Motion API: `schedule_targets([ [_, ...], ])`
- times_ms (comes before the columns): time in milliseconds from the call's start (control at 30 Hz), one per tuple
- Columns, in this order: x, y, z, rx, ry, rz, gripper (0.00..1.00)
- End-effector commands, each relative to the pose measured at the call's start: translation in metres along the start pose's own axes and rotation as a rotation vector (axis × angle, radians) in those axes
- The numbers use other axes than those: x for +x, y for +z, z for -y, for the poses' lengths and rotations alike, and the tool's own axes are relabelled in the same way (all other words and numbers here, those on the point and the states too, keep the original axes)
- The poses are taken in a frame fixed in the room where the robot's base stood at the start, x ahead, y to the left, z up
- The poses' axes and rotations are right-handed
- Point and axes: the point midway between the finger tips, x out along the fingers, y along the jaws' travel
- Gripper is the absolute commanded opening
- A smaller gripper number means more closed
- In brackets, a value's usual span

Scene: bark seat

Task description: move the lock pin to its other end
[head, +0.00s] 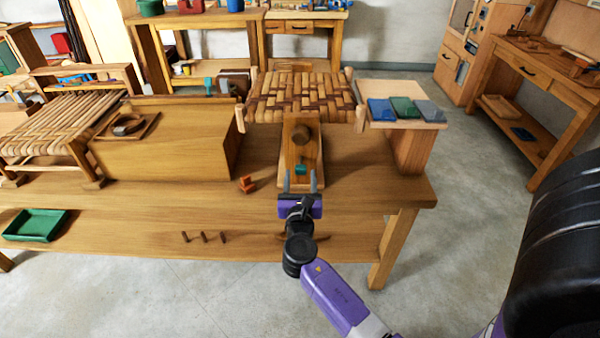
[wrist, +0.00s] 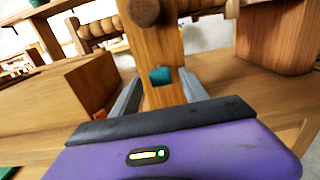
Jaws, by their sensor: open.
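A small teal piece (head: 301,169), which looks like the lock pin, sits low on the face of an upright wooden board (head: 289,155) below a round wooden knob (head: 301,138). In the wrist view the teal piece (wrist: 160,75) shows between my fingers, beyond their tips, with the knob (wrist: 145,11) above it. My gripper (head: 300,184) is open and empty in front of the board. Its fingers (wrist: 160,92) point at the board, one to each side of the teal piece. I cannot tell how much gap is left, nor which end of its travel the piece is at.
The woven seat (head: 300,97) stands behind the board. A wooden box (head: 165,150) is to the left, with a small orange piece (head: 247,185) near it on the bench (head: 370,185). Coloured blocks (head: 403,107) lie on a stand at right. The bench right of the board is clear.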

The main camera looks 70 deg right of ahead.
Motion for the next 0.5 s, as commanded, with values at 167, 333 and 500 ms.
schedule_targets([
  [167, 0.018, 0.000, 0.000, 0.001, 0.000, 0.000, 0.53],
  [333, 0.024, 0.000, 0.000, 0.001, 0.001, 0.000, 0.53],
  [500, 0.024, 0.000, 0.000, 0.001, 0.001, -0.001, 0.53],
])
